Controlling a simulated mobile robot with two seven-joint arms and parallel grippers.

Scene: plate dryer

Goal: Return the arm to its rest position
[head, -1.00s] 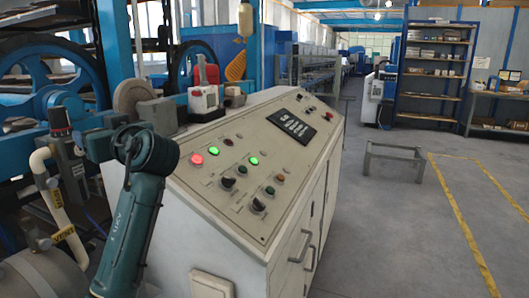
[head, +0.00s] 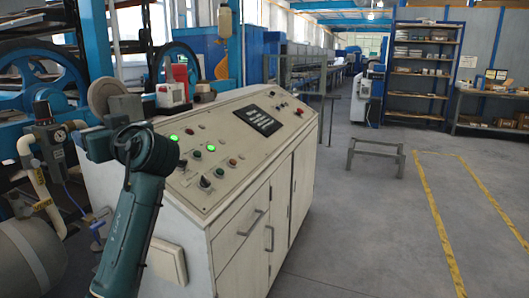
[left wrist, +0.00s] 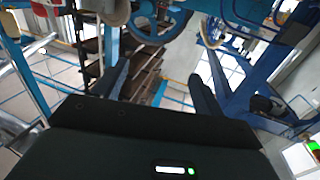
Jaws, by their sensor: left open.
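My left arm (head: 130,225) rises in the lower left of the head view, in front of the control cabinet, with its forearm foreshortened. My left gripper is not clearly visible there. In the left wrist view my left gripper (left wrist: 158,74) is open, its two dark fingers apart with nothing between them. Blue machine frames and a wheel show beyond the fingers. My right gripper is in neither view.
The white control cabinet (head: 237,225) with lit green lamps (head: 189,131) stands close behind and right of my arm. A grey tank (head: 28,262) is at left. A low metal frame (head: 376,152) stands on the floor, which is open at right.

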